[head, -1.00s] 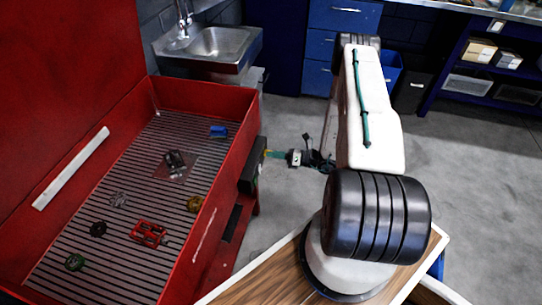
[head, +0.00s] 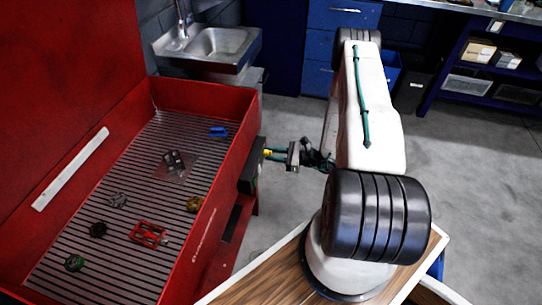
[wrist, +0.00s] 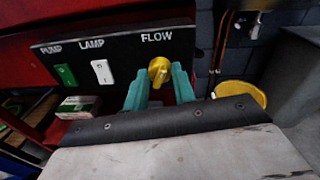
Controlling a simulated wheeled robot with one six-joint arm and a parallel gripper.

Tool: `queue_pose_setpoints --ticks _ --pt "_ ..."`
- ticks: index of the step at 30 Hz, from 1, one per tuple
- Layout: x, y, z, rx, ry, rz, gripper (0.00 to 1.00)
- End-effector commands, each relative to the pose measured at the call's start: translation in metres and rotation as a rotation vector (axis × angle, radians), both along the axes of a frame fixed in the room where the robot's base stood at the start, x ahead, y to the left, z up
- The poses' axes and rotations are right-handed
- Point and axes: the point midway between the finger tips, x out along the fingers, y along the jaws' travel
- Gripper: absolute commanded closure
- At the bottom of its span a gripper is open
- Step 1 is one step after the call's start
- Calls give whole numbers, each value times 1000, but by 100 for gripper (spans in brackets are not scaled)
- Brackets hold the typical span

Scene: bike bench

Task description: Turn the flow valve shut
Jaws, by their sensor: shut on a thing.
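The flow valve is a yellow knob (wrist: 159,70) on a black panel (wrist: 112,62), under the word FLOW in the wrist view. My gripper (wrist: 160,78) has its two teal fingers on either side of the knob and is shut on it. In the head view my gripper (head: 275,154) reaches left to the panel (head: 252,165) on the outer side of the red basin. A little yellow of the knob (head: 267,152) shows at the fingertips there. The knob's base is partly hidden by the fingers.
A green pump switch (wrist: 66,75) and a white lamp switch (wrist: 102,72) sit left of the knob. The red basin (head: 205,240) holds several small parts. A yellow round object (wrist: 240,94) lies right of my fingers. A steel sink (head: 215,45) stands behind.

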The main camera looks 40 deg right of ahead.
Motion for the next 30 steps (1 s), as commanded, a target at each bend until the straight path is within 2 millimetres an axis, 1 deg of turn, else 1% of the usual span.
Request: queue_pose_setpoints --ticks 6,15,21,30 --pt "0 0 1 -150 -116 -1 97" --pt "0 0 0 -299 -232 -1 97" --pt "0 0 0 -352 -273 -2 97" --pt "0 0 0 -374 -290 -1 97"
